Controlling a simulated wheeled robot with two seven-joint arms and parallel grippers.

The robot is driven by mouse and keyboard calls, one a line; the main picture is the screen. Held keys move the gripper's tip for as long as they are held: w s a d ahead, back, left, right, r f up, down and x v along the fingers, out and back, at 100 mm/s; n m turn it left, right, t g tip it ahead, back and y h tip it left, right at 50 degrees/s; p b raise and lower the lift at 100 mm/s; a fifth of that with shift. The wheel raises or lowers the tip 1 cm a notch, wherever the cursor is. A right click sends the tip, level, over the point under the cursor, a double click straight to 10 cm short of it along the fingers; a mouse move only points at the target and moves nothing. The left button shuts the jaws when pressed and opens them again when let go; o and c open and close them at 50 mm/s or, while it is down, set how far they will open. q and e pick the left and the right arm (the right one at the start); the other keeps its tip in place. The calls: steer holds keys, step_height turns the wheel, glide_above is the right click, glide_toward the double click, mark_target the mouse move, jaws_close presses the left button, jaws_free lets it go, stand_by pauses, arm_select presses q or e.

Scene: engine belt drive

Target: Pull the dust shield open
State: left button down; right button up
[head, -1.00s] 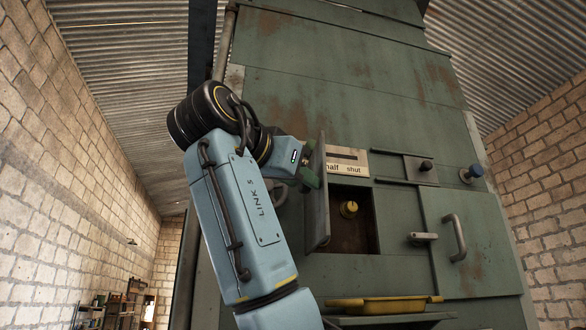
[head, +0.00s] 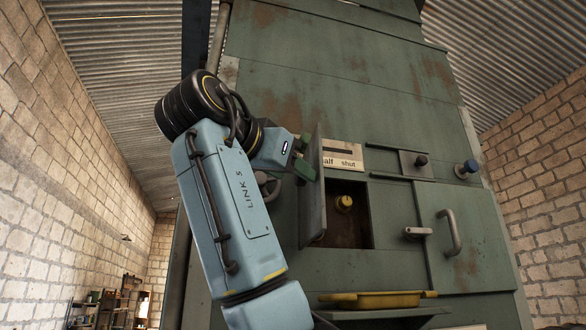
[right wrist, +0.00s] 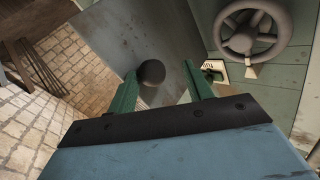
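A grey-green hinged panel (head: 312,200), which looks like the dust shield, stands swung out at the left edge of a dark opening (head: 352,232) in the green machine. My right gripper (head: 304,170) is on the left, outer side of this panel. In the right wrist view its two green fingers (right wrist: 158,78) are apart. A dark ball knob (right wrist: 151,72) shows between them in the picture, near the left finger, with a gap to the right finger. The panel face (right wrist: 160,35) shows behind the knob. My left gripper is not in view.
A yellow knob (head: 344,203) is inside the opening. To the right are a sliding plate with a dark knob (head: 421,160), a bar handle (head: 450,233) and a blue knob (head: 467,168). A grey handwheel (right wrist: 252,30) shows in the wrist view.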

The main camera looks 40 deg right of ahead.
steer(key=b+v, duration=0.1)
steer(key=v, duration=1.1)
steer(key=shift+s+a, duration=0.3)
steer(key=shift+s, duration=0.05)
